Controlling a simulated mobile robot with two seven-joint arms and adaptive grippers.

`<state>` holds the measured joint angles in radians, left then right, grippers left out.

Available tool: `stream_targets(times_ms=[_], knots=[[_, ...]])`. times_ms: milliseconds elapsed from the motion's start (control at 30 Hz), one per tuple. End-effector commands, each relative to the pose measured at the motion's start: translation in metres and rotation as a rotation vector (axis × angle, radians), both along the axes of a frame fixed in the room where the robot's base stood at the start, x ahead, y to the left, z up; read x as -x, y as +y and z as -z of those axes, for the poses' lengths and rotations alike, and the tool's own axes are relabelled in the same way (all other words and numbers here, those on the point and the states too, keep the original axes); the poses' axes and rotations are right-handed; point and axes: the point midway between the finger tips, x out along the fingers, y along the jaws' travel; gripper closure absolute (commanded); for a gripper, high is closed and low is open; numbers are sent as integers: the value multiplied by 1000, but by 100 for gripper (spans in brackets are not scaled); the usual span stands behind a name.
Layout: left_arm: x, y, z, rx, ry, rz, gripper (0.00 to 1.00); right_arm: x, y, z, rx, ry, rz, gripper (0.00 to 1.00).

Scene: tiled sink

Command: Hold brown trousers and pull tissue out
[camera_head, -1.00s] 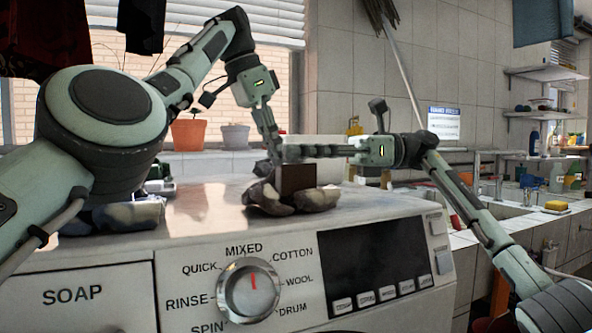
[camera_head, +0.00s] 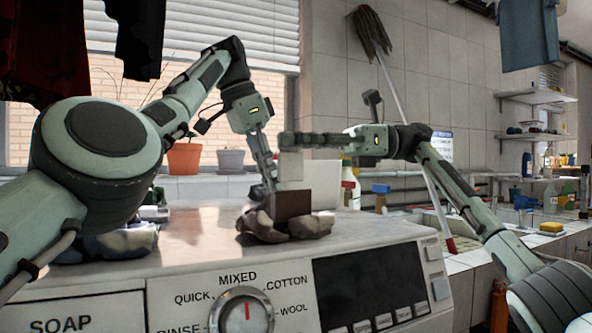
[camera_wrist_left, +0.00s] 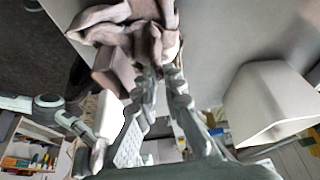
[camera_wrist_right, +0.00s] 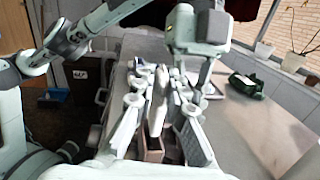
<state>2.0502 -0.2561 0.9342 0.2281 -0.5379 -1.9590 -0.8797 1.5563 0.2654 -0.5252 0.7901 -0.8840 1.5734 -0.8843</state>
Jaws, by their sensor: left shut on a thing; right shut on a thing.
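The brown trousers (camera_head: 262,226) lie as a crumpled grey-brown bundle on the washing machine top, and show at the top of the left wrist view (camera_wrist_left: 140,32). A dark brown, box-like pocket part (camera_head: 293,204) stands up from them. My left gripper (camera_head: 268,184) points down and is shut on the trousers beside this part; its fingertips are partly hidden by cloth. The white tissue (camera_head: 291,167) stands above the brown part, also showing in the left wrist view (camera_wrist_left: 109,114). My right gripper (camera_head: 290,140) is shut on its upper end. I cannot tell whether its lower end is clear of the pocket.
The washing machine top (camera_head: 195,235) has bare room left of the trousers. Another cloth bundle (camera_head: 125,241) lies further left. Flower pots (camera_head: 184,158) stand on the sill behind. Bottles (camera_head: 350,185) and a mop (camera_head: 372,35) are behind on the right.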

Motion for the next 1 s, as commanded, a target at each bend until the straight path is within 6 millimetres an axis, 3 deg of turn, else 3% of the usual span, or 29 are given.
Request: stream_targets(times_ms=[200,533,567,733,1000], knots=[[0,0,-1,1,-2,0,100,0,0,-33,0,1,0,97],[0,0,-1,1,-2,0,100,0,0,-38,0,2,-1,97],[0,0,-1,1,-2,0,90,0,0,-38,0,2,-1,97],[0,0,-1,1,-1,0,69,0,0,-38,0,1,-1,97],[0,0,0,1,0,0,67,0,0,-38,0,1,-1,97]])
